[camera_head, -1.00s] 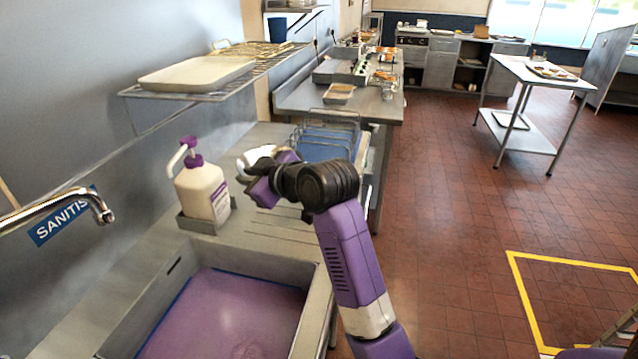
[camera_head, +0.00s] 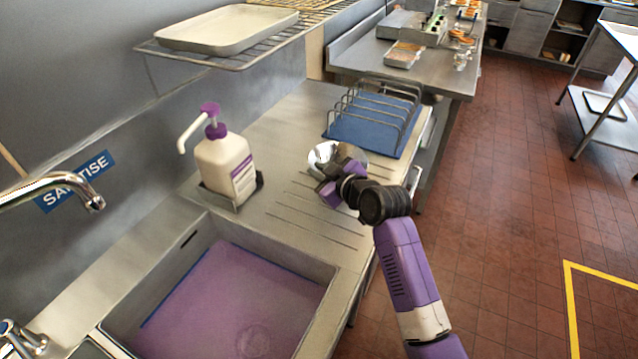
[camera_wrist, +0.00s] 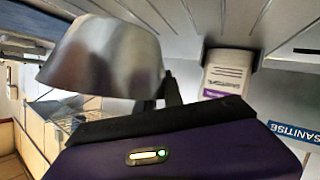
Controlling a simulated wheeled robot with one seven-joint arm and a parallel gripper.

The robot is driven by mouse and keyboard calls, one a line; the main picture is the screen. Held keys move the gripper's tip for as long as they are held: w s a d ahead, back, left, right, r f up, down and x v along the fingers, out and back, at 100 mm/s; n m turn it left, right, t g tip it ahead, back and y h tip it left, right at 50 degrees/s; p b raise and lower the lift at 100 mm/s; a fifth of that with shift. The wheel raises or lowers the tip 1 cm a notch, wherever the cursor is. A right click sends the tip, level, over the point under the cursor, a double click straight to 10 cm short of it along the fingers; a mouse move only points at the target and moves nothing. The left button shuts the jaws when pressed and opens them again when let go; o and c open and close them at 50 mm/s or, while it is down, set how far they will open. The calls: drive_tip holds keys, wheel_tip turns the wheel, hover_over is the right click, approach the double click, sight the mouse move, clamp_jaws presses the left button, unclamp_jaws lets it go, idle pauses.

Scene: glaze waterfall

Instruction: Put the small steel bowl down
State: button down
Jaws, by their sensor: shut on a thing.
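The small steel bowl (camera_head: 325,156) is shiny and shows beyond my gripper over the ribbed steel draining board. In the wrist view the bowl (camera_wrist: 105,58) fills the upper left, its wall at the dark fingers. My gripper (camera_head: 336,174) is shut on the bowl; in the wrist view the fingers (camera_wrist: 160,97) show at the bowl's edge. The draining board (camera_head: 292,215) lies under and around the bowl. I cannot tell whether the bowl touches the board.
A blue mat with a wire rack (camera_head: 372,125) stands just behind the bowl. A purple-topped pump bottle (camera_head: 225,165) in a steel holder stands left. The sink (camera_head: 235,300) with purple liquid is in front. A shelf with a tray (camera_head: 228,28) hangs on the wall.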

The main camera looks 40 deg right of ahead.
drive_tip(key=shift+f, duration=2.45)
drive_tip(key=c, duration=1.5)
unclamp_jaws()
drive_tip(key=shift+o, duration=0.2)
drive_tip(key=shift+s, duration=0.1)
drive_tip(key=b+v, duration=0.1)
drive_tip(key=v, duration=1.1)
